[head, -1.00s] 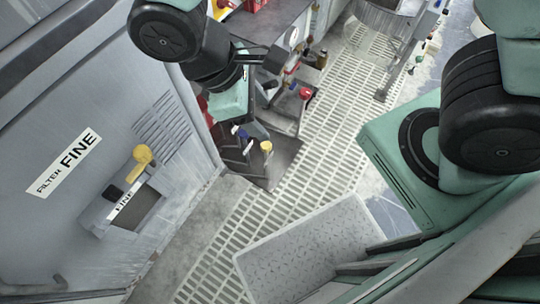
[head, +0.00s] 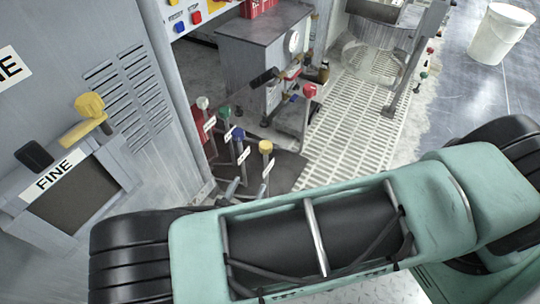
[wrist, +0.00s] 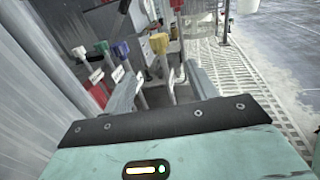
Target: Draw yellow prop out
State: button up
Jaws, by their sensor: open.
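A yellow-topped upright post (head: 266,147) with a white tag stands at the right end of a row of tagged posts in the head view. In the wrist view its yellow top (wrist: 159,43) shows ahead, with its shaft running down between my two grey fingers. My gripper (wrist: 163,88) is open, with a finger on either side of that line; I cannot tell how far off the post is. In the head view my arm hides most of the gripper and the post's foot.
Blue (head: 238,133), green (head: 224,112) and white (head: 203,103) posts stand close left of the yellow one. A red-topped post (head: 309,91) is behind. The grey cabinet wall (head: 140,100) rises at left; grating floor (head: 350,115) is open at right.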

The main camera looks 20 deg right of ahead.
aim_at(267, 143)
jog(key=b+x, duration=0.4)
jog(key=x, duration=1.3)
jog(key=shift+w+f+b, duration=0.15)
jog(key=shift+w+b, duration=0.05)
jog(key=shift+b, duration=0.15)
